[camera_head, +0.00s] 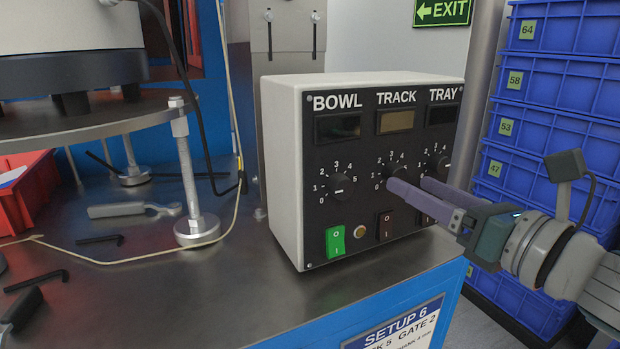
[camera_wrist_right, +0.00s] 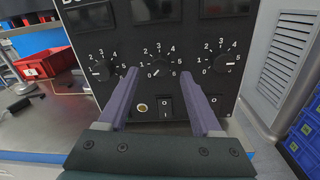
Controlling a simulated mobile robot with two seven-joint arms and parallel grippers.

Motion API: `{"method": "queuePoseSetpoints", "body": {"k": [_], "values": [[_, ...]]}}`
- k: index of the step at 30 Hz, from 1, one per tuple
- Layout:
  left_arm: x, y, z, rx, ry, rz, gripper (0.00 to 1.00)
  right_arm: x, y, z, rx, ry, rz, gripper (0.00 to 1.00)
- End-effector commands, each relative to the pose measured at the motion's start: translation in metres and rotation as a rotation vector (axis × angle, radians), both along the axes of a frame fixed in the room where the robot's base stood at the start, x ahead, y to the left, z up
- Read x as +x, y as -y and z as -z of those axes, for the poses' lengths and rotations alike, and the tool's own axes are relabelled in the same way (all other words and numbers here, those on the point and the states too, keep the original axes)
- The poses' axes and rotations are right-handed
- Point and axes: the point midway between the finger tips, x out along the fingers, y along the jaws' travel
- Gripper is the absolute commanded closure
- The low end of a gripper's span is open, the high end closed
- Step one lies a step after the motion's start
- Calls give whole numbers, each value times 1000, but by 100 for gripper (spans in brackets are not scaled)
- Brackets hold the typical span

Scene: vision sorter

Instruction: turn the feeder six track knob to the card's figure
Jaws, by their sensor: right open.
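The control box (camera_head: 280,150) stands on the steel table, its black front labelled BOWL, TRACK and TRAY. The track knob (camera_head: 397,168) sits under the TRACK display, partly hidden by a finger. The card (camera_head: 400,325) on the table's front reads "SETUP 6" and, partly cut off, "K 5 GATE 2". My left gripper is out of view.
The bowl knob (camera_head: 339,186) and the tray knob (camera_wrist_right: 225,63) flank the track knob closely. Below are a lit green switch (camera_head: 335,241) and dark switches. Blue bins (camera_head: 550,80) stand at the right. Hex keys and a spanner (camera_head: 125,210) lie at the left.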

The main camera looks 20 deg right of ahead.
Motion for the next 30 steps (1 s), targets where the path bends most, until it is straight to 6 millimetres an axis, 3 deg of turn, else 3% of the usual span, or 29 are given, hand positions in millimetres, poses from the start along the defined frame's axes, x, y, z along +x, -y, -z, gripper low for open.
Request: {"method": "queuePoseSetpoints", "body": {"k": [6, 17, 30], "values": [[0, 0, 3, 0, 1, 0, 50, 23, -3, 0, 0, 1, 0, 34], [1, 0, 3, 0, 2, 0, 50, 27, -3, 0, 1, -1, 1, 35], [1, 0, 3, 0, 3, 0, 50, 27, -3, 0, 2, -1, 1, 84]]}}
